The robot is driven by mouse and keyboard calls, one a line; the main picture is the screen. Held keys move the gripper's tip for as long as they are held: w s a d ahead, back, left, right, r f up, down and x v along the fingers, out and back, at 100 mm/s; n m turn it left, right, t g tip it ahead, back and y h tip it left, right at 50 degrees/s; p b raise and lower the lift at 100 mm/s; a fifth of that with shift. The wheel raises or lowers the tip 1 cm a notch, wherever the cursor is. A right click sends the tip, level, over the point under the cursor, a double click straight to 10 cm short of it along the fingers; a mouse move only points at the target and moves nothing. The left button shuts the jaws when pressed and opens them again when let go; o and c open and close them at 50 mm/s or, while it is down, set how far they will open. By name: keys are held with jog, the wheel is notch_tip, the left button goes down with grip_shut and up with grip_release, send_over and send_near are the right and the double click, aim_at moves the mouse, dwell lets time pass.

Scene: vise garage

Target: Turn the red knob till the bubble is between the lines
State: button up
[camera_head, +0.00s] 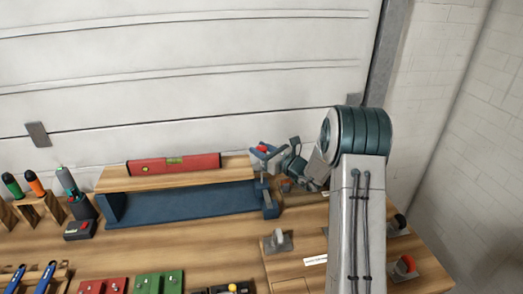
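A red spirit level (195,163) lies on a wooden board (130,180) above a blue base (180,206). Its yellow-green vial (174,160) is near the middle; the bubble and lines are too small to make out. The red knob (262,149) shows small at the right end of the board. My gripper (268,156) is at the knob, reaching in from the right, with finger parts around it. I cannot tell whether the fingers touch or clamp the knob. My gripper and wrist partly hide the area right of it.
Screwdrivers in a wooden rack (40,207) and a dark tool holder (84,207) stand at the left. Red (103,286) and green (160,283) blocks lie in front. A grey-based fixture (279,241) stands front right. A garage door closes the back. Bench between base and blocks is mostly clear.

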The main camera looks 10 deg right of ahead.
jog(key=shift+d, duration=0.1)
jog(key=n+g+y, duration=0.3)
jog(key=g+y, duration=0.1)
jog(key=shift+n, duration=0.4)
jog(key=shift+n+g+y, duration=0.75)
jog(key=shift+n+g, duration=0.45)
jog(key=shift+g, duration=0.6)
jog(key=shift+n+g+y, duration=0.75)
jog(key=shift+n+g, duration=0.45)
jog(key=shift+g, duration=0.6)
jog(key=o, duration=1)
